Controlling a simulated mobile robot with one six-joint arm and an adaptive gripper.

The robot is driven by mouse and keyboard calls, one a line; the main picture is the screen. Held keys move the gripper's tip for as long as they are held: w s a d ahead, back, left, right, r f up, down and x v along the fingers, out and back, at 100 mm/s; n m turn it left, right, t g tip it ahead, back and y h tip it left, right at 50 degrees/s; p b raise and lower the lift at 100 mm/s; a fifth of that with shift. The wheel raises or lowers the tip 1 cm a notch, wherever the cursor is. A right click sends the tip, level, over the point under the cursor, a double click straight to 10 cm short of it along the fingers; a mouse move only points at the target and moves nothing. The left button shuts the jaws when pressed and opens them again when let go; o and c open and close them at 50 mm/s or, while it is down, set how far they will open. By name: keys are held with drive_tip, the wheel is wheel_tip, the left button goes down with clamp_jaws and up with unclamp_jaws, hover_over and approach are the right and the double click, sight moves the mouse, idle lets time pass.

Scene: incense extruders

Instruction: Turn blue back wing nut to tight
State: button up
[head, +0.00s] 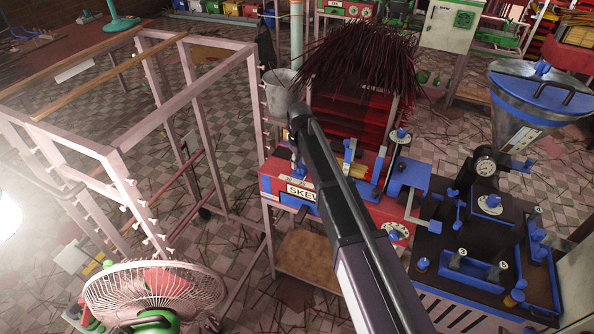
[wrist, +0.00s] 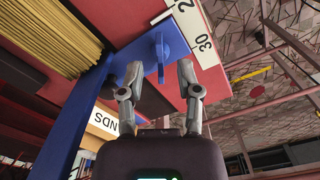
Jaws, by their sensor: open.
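In the wrist view a blue wing nut (wrist: 159,52) stands upright on a blue bar beside a white scale marked with numbers. My gripper (wrist: 160,70) is open, with one finger on each side of the wing nut. A gap shows between the nut and both fingertips, and I cannot tell whether either touches it. In the head view my arm reaches over the red and blue machine with the SKEW label (head: 300,191). There, most of my gripper and the wing nut are hidden or too small to tell apart.
Yellowish sticks (wrist: 65,35) lie in the machine beside the blue bar. A bundle of dark sticks (head: 360,58) stands behind my arm. A pink rack (head: 115,160) is at the left, and a blue-topped machine with a metal hopper (head: 520,125) is at the right.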

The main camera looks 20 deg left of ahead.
drive_tip(key=shift+f+b, duration=0.7)
drive_tip(key=shift+f, duration=0.3)
drive_tip(key=shift+c, duration=0.2)
